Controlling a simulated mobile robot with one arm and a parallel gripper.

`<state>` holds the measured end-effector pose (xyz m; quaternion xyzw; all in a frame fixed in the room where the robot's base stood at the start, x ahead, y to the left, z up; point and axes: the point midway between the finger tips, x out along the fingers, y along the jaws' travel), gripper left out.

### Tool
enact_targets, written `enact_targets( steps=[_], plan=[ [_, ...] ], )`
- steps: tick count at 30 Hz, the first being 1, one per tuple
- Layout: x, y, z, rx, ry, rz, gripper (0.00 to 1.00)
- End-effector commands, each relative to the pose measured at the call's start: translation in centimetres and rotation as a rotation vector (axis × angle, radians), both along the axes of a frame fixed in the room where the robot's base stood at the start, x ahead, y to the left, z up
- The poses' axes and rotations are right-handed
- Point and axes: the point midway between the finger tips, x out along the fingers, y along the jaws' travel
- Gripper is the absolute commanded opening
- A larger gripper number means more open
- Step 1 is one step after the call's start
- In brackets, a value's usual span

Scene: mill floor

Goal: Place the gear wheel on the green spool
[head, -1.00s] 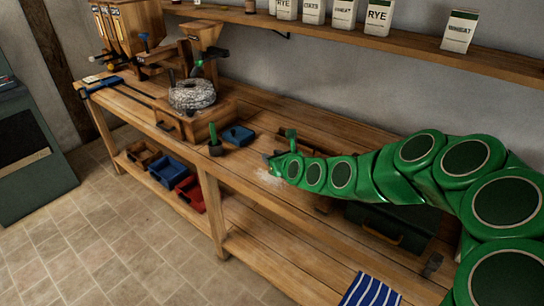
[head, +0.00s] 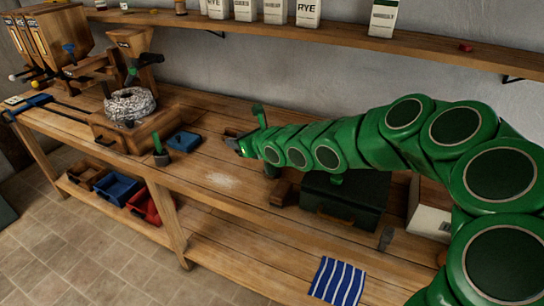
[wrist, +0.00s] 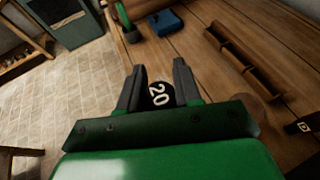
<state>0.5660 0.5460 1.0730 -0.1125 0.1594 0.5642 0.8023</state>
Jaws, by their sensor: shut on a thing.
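My gripper (wrist: 159,92) is shut on a small black disc marked "20" (wrist: 159,94), seen between its two dark fingers in the wrist view. I take the disc for the gear wheel; its teeth cannot be made out. In the head view my gripper (head: 236,140) is over the workbench, and the disc is not distinct there. The green spool (head: 160,146) stands upright on a dark base near the bench's front edge, left of my gripper and apart from it. It also shows at the top of the wrist view (wrist: 123,16).
A blue block (head: 184,141) lies just right of the spool. A millstone (head: 130,104) on a wooden housing stands behind it to the left. A dark green case (head: 345,196) sits below my arm. A wooden rack (wrist: 244,62) lies on the bench. A pale powder patch (head: 222,181) marks bare bench.

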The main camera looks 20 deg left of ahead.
Motion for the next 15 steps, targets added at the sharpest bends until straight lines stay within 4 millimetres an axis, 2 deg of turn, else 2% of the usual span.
enact_targets(
  steps=[15],
  plan=[
    [0.7,-1.8,1.0,-0.004,-0.001,0.023,0.03]
  ],
)
